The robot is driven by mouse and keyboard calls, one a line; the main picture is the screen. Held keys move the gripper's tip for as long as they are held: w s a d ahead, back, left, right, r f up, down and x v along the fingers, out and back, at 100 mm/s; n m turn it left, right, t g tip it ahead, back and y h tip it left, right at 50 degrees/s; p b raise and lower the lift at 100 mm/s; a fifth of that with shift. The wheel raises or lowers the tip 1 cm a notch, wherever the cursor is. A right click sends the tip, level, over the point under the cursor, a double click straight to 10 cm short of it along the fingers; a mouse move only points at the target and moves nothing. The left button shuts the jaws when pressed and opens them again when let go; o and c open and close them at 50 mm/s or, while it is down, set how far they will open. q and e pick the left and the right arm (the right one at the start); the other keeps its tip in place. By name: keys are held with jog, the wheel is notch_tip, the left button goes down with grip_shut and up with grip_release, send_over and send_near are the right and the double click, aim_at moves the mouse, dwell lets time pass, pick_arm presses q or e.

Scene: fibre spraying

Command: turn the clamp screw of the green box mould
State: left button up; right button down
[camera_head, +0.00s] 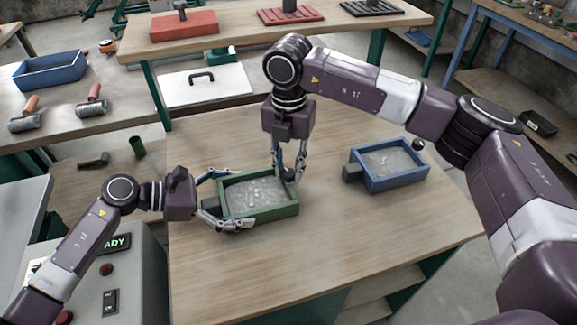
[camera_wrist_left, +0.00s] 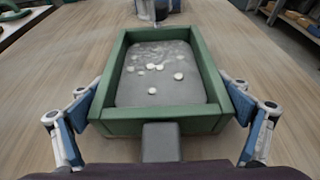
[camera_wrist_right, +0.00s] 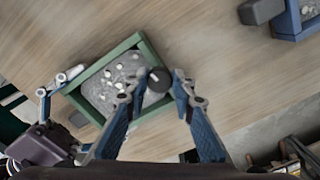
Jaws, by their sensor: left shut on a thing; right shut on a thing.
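The green box mould (camera_head: 260,213) lies on the wooden table, filled with grey mix and pale lumps. It also shows in the left wrist view (camera_wrist_left: 121,60). My left gripper (camera_head: 226,199) is shut on the mould, one finger along each long side, at the end with a grey block (camera_wrist_left: 161,142). The dark round clamp screw knob (camera_wrist_right: 159,80) is at the mould's opposite end. My right gripper (camera_wrist_right: 157,82) points down from above with a fingertip on each side of the knob, shut on it. In the head view the knob is mostly hidden by the fingers.
A blue box mould (camera_head: 400,178) with grey filling stands to the right on the same table, a dark knob at its far end. A white board (camera_head: 205,84) with a black handle lies behind. The table front is clear.

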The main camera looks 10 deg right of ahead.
aim_at(289, 171)
pick_arm(q)
jog(key=shift+a+f, duration=0.1)
pick_arm(e)
jog(key=shift+m, duration=0.9)
pick_arm(q)
jog(key=shift+w, duration=0.1)
pick_arm(e)
jog(key=c, duration=1.6)
grip_release()
notch_tip(289, 171, up, 12)
jog(key=shift+r, duration=0.1)
pick_arm(q)
jog(key=o, duration=1.8)
jog(key=shift+c, duration=0.2)
